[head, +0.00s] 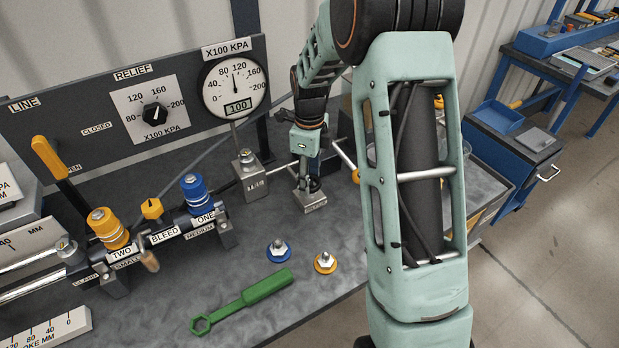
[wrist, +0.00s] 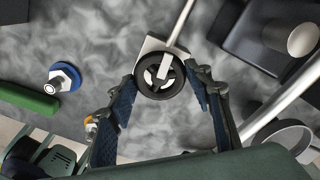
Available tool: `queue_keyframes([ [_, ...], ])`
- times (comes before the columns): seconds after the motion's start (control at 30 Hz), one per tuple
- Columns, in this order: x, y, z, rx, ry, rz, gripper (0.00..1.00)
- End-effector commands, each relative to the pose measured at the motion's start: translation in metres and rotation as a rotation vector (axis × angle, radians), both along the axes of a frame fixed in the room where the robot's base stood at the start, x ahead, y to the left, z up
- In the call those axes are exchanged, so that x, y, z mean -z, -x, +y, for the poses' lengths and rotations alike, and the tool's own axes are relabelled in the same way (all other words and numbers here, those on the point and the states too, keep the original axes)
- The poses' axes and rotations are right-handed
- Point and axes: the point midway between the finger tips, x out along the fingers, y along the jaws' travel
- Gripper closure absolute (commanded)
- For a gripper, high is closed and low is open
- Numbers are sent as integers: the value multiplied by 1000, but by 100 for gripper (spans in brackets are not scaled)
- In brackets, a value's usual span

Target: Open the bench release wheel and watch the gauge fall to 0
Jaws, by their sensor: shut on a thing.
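The bench release wheel (wrist: 151,87) is a small black spoked handwheel on a metal block, which also shows in the head view (head: 313,204). My gripper (wrist: 164,84) has one finger on each side of the wheel's rim and is shut on it. In the head view my gripper (head: 309,172) is above the block and hides most of the wheel. The round white gauge (head: 235,88) stands behind, left of my arm. Its needle points nearly straight up, between 80 and 120, and its plate reads 100.
A relief dial (head: 152,112) and a line lever (head: 62,170) are on the left panel. Blue (head: 196,190) and orange (head: 107,227) couplers sit on a manifold. A green wrench (head: 242,301) and two loose fittings (head: 278,250) lie in front.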

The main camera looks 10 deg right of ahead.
Motion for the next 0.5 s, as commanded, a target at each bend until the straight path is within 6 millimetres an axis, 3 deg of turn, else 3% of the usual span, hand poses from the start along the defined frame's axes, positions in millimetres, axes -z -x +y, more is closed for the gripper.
queue_keyframes([
  [0.5, 0, -1, 0, -453, 0, -2, 78],
])
